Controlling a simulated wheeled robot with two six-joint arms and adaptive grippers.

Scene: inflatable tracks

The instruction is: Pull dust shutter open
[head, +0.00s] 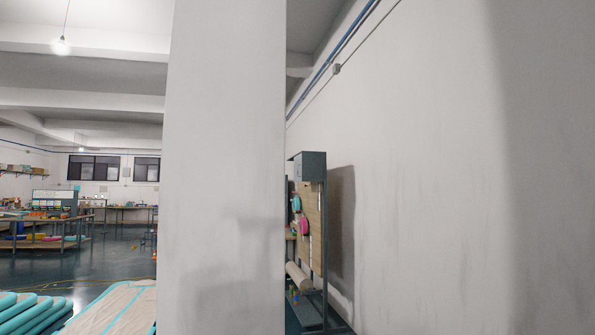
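I cannot make out a dust shutter for certain in the head view. A tall grey stand (311,166) with a box-like top and a tan panel (310,218) stands behind the pillar, close to the right wall. A teal round item and a pink round item (303,226) hang on its near side. A pale roll (299,276) lies low on it. Neither of my grippers is in view.
A wide white pillar (225,150) fills the middle and hides what lies behind it. A bare wall (430,180) fills the right. Teal inflatable tubes (30,312) and a beige sheet (115,308) lie at lower left. Workbenches (45,233) stand farther back, with open floor between.

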